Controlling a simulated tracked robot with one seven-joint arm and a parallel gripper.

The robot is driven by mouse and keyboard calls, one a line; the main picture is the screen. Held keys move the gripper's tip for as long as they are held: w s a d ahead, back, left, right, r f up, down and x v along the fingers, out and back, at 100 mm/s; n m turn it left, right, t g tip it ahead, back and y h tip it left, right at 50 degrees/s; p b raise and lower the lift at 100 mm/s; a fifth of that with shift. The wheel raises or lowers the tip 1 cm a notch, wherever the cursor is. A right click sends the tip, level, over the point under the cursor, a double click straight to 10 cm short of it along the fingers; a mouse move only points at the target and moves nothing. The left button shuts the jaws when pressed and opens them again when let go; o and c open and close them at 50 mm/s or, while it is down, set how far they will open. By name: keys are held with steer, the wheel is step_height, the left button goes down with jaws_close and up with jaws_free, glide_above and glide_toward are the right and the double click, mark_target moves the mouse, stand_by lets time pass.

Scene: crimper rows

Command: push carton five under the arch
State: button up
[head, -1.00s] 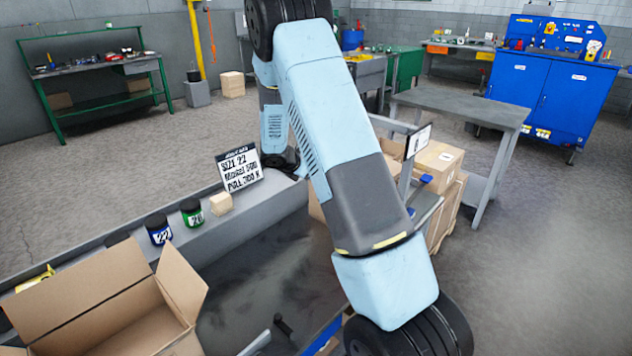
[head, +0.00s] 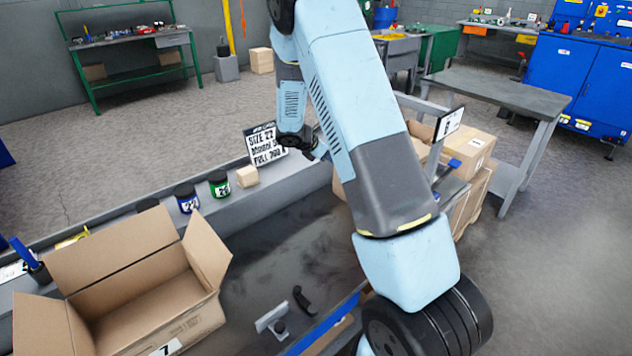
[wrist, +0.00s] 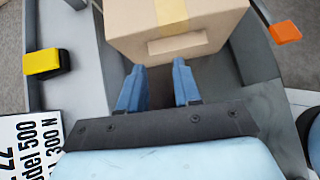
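A closed brown carton (wrist: 175,22) with a tape strip and a slot in its near face lies just ahead of my fingertips in the wrist view. No number shows on it, so I cannot tell if it is carton five. My gripper (wrist: 159,80) has its two blue fingers apart, with nothing between them. The fingertips are close to the carton's near face; I cannot tell if they touch it. In the head view my arm's links hide much of the conveyor's far part. No arch can be made out clearly.
An open carton (head: 200,325) marked 7 stands at the lower left in the head view. Dark jars (head: 187,198), a wooden block (head: 247,176) and a placard (head: 265,145) stand along the ledge. More cartons (head: 468,150) are stacked at right. Yellow (wrist: 42,62) and orange (wrist: 285,32) blocks flank the channel.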

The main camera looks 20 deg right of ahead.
steer(key=shift+o, duration=0.7)
step_height(320, 180, down, 10)
steer(key=s+a+m+h, duration=0.2)
steer(key=m+h, duration=0.1)
steer(key=m, duration=0.4)
steer(key=shift+s+a+g, duration=0.3)
steer(key=shift+s+a, duration=0.05)
steer(key=shift+a, duration=0.05)
steer(key=shift+s+a+f+m+t+h, duration=0.15)
steer(key=shift+a+m+t+h, duration=0.6)
steer(key=shift+m, duration=0.9)
steer(key=shift+s+a+f+m+t+h, duration=0.1)
steer(key=shift+a+m+t+h, duration=0.65)
steer(key=shift+m, duration=0.85)
steer(key=shift+s+a+f+m+t+h, duration=0.15)
steer(key=shift+a+m+t+h, duration=0.35)
steer(key=shift+a+m+h, duration=0.85)
steer(key=shift+w+d+m+y, duration=0.1)
steer(key=shift+d+m+y, duration=0.2)
steer(key=shift+d, duration=0.3)
steer(key=x, duration=1.3)
steer(key=shift+w+d, duration=0.15)
steer(key=shift+d, duration=0.1)
jaws_close()
